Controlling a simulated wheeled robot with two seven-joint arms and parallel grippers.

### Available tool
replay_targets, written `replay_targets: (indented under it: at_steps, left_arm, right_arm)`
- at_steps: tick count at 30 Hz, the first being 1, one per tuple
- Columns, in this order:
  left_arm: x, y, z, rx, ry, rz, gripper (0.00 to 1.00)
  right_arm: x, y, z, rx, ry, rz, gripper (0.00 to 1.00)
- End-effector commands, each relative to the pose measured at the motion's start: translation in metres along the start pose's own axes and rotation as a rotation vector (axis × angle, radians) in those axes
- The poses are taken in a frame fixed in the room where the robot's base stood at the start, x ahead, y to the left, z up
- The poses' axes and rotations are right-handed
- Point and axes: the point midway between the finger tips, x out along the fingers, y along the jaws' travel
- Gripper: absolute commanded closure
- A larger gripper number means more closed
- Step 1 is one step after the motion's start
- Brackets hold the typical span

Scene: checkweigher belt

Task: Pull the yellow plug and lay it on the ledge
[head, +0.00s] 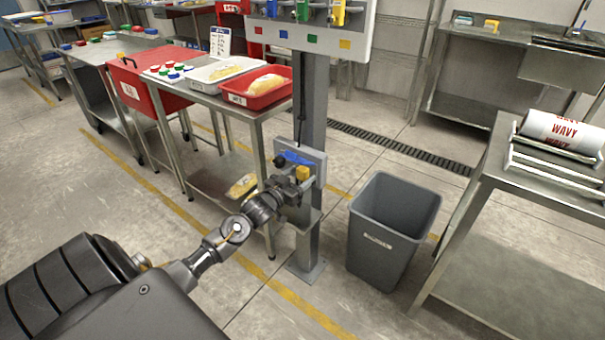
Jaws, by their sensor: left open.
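The yellow plug (303,173) sits at a small grey panel (319,160) on the metal post. My left gripper (296,178) is open right at the plug. Its fingers partly cover the panel's lower left, and I cannot tell whether they touch the plug. A blue piece (295,158) is just above my gripper at the same panel. A small grey ledge (312,217) sticks out from the post below the panel, partly behind my gripper and with nothing visible on it. My right gripper is not in view.
A grey bin (392,232) stands on the floor right of the post (314,100). A steel table (262,112) with a red tray (262,90) is behind on the left. A steel bench (490,180) with a "WAVY" roll (560,133) is at right.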

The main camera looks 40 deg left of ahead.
Motion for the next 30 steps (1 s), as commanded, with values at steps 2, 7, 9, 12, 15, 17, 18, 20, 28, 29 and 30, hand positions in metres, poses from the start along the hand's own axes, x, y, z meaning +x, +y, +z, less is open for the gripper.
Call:
replay_targets:
  at_steps: [2,7,9,12,15,17,18,20,28,29,30]
  left_arm:
    - [0.0,0.0001,0.0001,0.0,0.0,0.0,0.4]
    - [0.0,0.0001,0.0,0.0,0.0,0.0,0.4]
    - [0.0,0.0001,-0.0002,0.0,0.0,0.0,0.4]
    - [0.0,0.0001,-0.0007,-0.001,0.0,0.0,0.4]
    - [0.0,0.0002,-0.001,-0.001,-0.001,0.0,0.4]
    - [0.0,0.0003,-0.0011,-0.001,0.0,0.0,0.4]
    - [0.0,0.0003,-0.0011,-0.001,0.0,0.0,0.4]
    - [-0.0001,0.0004,-0.0007,-0.001,0.001,0.0,0.4]
    - [-0.0001,0.0003,0.0,-0.001,0.0,0.0,0.48]
    - [-0.0001,0.0003,0.0,-0.001,0.0,0.0,0.52]
    - [-0.0001,0.0003,0.0,-0.001,0.0,0.0,0.57]
  right_arm:
    - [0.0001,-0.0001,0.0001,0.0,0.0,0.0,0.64]
    - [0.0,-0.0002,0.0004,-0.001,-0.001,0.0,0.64]
    - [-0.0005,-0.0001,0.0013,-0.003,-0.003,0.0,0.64]
    - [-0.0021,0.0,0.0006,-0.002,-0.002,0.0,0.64]
    - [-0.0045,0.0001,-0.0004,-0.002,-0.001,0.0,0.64]
    - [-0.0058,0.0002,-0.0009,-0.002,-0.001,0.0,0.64]
    - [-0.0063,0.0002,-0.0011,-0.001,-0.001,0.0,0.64]
    - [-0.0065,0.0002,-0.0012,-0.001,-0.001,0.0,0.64]
    - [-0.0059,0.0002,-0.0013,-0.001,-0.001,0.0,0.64]
    - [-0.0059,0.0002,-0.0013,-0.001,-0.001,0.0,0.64]
    - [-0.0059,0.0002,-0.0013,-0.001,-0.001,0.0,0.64]
